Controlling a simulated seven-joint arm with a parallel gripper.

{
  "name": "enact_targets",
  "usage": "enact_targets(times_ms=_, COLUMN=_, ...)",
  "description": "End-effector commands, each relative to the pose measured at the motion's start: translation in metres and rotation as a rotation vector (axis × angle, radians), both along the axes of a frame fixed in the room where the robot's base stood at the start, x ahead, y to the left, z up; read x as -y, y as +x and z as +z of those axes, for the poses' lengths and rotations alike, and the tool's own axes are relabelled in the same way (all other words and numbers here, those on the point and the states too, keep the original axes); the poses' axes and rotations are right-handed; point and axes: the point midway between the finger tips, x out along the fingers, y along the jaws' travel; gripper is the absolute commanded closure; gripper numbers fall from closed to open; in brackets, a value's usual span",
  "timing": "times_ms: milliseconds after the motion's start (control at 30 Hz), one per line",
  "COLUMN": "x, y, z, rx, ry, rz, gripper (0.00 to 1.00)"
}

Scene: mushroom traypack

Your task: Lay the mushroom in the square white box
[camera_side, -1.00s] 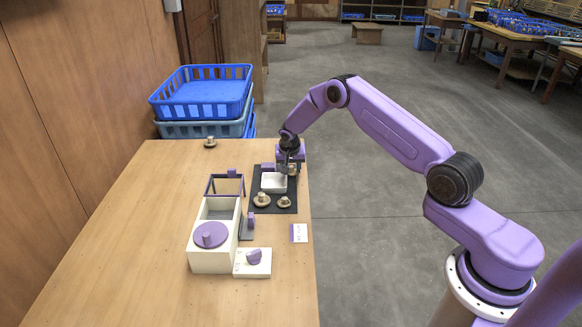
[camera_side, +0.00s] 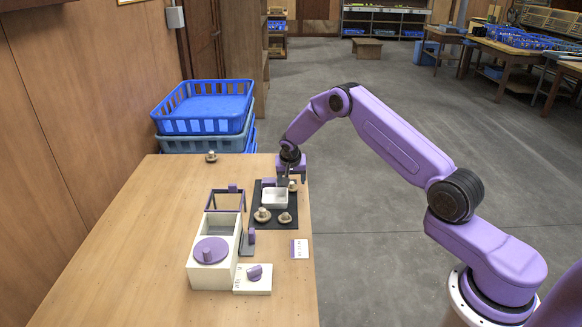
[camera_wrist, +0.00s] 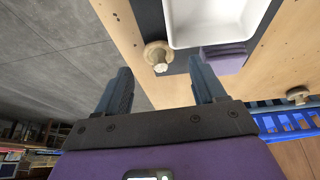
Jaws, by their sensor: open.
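The square white box (camera_side: 275,204) sits on a dark mat on the table; its inside looks empty in the wrist view (camera_wrist: 175,38). A tan mushroom with a pale stem (camera_wrist: 155,60) lies stem up beside the box, close to the mat's edge. In the side view that mushroom (camera_side: 292,187) is partly hidden by my gripper (camera_side: 291,178). In the wrist view my gripper (camera_wrist: 162,74) is open and empty, with the mushroom ahead of the gap between its fingertips. Two more mushrooms stand in front of the box, one at left (camera_side: 262,215) and one at right (camera_side: 284,218).
A purple block (camera_wrist: 228,60) is against the box. Another mushroom (camera_side: 211,157) stands at the table's far edge, near stacked blue crates (camera_side: 203,126). A cream bin with a purple lid (camera_side: 211,251), a purple frame (camera_side: 225,193) and a knobbed block (camera_side: 252,283) are left and front. Left table is clear.

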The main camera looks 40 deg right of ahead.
Motion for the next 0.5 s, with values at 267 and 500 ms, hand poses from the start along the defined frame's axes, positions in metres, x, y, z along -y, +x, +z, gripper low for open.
enact_targets(times_ms=267, x=-0.015, y=-0.011, z=0.047, rx=0.004, ry=0.000, rz=0.001, gripper=0.31)
enact_targets(times_ms=500, x=-0.025, y=-0.021, z=0.078, rx=0.002, ry=-0.001, rz=0.000, gripper=0.31)
